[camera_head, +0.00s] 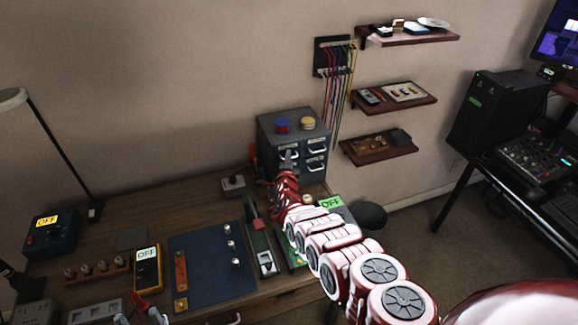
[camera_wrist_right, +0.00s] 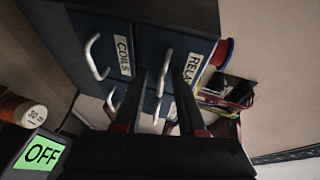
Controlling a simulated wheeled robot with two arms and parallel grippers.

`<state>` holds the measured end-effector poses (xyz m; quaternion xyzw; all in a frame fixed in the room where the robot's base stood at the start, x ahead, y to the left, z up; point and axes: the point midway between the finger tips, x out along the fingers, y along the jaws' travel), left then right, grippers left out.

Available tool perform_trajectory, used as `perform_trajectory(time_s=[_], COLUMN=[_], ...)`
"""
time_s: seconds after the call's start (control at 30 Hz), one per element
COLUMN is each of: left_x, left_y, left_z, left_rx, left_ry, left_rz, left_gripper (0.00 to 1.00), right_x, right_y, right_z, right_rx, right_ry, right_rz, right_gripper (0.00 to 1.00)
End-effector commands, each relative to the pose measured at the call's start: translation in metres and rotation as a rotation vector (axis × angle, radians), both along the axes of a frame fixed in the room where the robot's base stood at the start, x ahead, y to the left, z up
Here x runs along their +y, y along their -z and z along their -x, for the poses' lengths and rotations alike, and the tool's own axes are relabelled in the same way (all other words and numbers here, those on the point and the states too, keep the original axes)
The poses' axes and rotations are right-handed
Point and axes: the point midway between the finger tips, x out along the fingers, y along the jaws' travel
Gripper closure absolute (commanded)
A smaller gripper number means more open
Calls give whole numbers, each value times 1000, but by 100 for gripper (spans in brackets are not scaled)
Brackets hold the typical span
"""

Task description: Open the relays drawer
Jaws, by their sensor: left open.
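The grey drawer cabinet (camera_head: 292,130) stands at the back of the desk. In the right wrist view, the relays drawer (camera_wrist_right: 205,45) appears shut, its label partly cut off by a finger. Its pale bar handle (camera_wrist_right: 164,72) appears between the two dark fingertips of my right gripper (camera_wrist_right: 166,85). The fingers are apart; I cannot tell whether they touch the handle. In the head view my right gripper (camera_head: 288,160) is at the cabinet front, partly hidden by its arm. My left gripper (camera_head: 138,312) is open at the bottom left, low over the desk.
The coils drawer (camera_wrist_right: 110,35) with its own handle is beside the relays drawer. A green OFF display (camera_wrist_right: 42,153) is close on the left. Coloured cables (camera_head: 338,90) hang right of the cabinet. A blue mat (camera_head: 205,270) and a yellow meter (camera_head: 147,268) lie on the desk.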

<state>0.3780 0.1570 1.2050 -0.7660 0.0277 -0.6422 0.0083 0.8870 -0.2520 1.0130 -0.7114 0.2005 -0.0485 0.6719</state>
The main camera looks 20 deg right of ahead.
Motion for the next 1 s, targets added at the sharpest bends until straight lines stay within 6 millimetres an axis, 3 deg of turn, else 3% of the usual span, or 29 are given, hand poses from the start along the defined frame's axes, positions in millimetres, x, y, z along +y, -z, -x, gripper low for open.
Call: perform_trajectory(time_s=[0.27,0.4,0.5,1.0], left_x=[0,0,0,0], left_y=[0,0,0,1], left_z=[0,0,0,0], left_rx=[0,0,0,0], left_ry=[0,0,0,0], left_rz=[0,0,0,0], left_gripper=[50,50,50,50], right_x=[-1,-1,-1,-1], right_y=[-1,-1,-1,-1], right_z=[-1,-1,-1,-1], right_rx=[-1,0,0,0], right_ry=[1,1,1,1], right_rz=[0,-1,-1,-1], right_gripper=[61,87,100,100])
